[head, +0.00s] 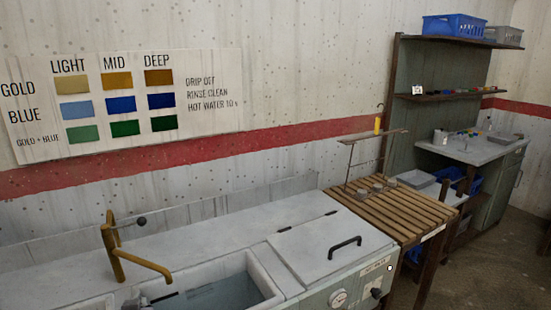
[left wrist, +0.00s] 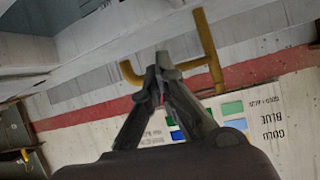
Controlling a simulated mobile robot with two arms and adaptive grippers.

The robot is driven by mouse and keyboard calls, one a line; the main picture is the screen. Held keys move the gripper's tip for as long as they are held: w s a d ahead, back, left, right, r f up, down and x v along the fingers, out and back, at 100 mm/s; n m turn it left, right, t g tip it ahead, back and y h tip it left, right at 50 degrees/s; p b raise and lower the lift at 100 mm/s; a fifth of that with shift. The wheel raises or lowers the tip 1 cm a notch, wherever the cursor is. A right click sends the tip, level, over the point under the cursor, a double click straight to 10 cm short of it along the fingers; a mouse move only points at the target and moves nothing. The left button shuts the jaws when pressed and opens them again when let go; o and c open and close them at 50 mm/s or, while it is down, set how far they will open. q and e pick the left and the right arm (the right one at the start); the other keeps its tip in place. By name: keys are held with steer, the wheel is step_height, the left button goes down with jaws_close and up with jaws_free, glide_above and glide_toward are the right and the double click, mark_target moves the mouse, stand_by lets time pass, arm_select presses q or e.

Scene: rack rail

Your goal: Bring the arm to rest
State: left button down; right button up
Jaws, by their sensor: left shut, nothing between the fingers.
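My left gripper (left wrist: 160,68) fills the middle of the left wrist view. Its two dark fingers meet at the tips, with nothing between them. The wrist picture is upside down, and the brass tap (left wrist: 205,55) appears behind the fingertips; I cannot tell the gap between them. In the head view a small dark part, which looks like the tip of my left gripper (head: 150,299), shows low over the left edge of the sink basin (head: 222,292). The rest of that arm is out of frame. My right gripper is in neither view.
The brass tap (head: 118,252) rises left of the basin. A closed lid with a black handle (head: 330,246) lies right of it. Beyond are a slatted wooden rack (head: 395,212) with a rail stand (head: 368,140), then shelves with a blue crate (head: 453,26). A colour chart (head: 125,100) hangs behind.

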arm_select(q)
steer(key=s+d+f+m+g+h, duration=0.2)
steer(key=s+d+f+g, duration=0.15)
steer(key=s, duration=0.65)
steer(key=s+d+f+m+g+h, duration=0.15)
steer(key=s+d+f, duration=0.35)
steer(key=s, duration=0.5)
steer(key=s+d+f+m+g+h, duration=0.25)
steer(key=s+d+f, duration=0.25)
steer(key=s, duration=0.5)
step_height(320, 180, down, 25)
steer(key=s+g+y, duration=0.1)
steer(key=s+g, duration=0.1)
steer(key=s+a+f, duration=0.3)
steer(key=s+f, duration=1.3)
steer(key=shift+s+g, duration=0.15)
steer(key=shift+g, duration=0.3)
steer(key=shift+a, duration=0.1)
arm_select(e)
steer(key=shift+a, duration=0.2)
